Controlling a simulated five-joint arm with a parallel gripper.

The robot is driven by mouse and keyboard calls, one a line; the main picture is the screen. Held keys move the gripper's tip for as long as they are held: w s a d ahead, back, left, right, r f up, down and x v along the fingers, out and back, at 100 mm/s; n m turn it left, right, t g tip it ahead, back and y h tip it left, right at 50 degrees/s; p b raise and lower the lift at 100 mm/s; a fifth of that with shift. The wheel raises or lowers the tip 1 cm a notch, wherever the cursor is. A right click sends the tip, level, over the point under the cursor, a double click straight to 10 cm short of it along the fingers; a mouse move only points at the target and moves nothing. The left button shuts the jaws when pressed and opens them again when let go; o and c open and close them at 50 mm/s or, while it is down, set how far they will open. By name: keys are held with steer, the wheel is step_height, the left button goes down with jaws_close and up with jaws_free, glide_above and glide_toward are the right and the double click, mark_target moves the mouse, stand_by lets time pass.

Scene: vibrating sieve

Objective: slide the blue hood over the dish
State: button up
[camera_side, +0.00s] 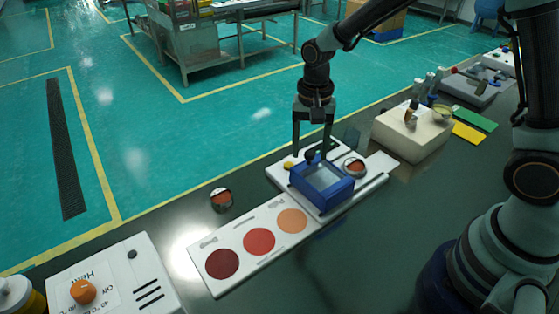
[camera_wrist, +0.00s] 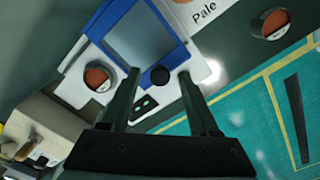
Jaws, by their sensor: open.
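The blue hood (camera_side: 335,199), a blue frame with a pale clear top, sits on the white sieve base (camera_side: 374,184). It also shows in the wrist view (camera_wrist: 181,56). A dish with reddish content (camera_side: 355,166) stands on the base just right of the hood, uncovered; in the wrist view the dish (camera_wrist: 99,77) is left of the hood. My gripper (camera_side: 312,152) points down at the hood's back edge. In the wrist view my gripper (camera_wrist: 159,78) is open, its fingers on either side of a black knob (camera_wrist: 160,75); contact cannot be told.
A white card with three coloured discs (camera_side: 260,242) lies left of the base. Another dish (camera_side: 221,199) stands on the table behind the card. A white box with an orange knob (camera_side: 83,291) is at front left. A cream block (camera_side: 413,134) stands to the right.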

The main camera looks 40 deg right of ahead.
jaws_close()
stand_by(1.4)
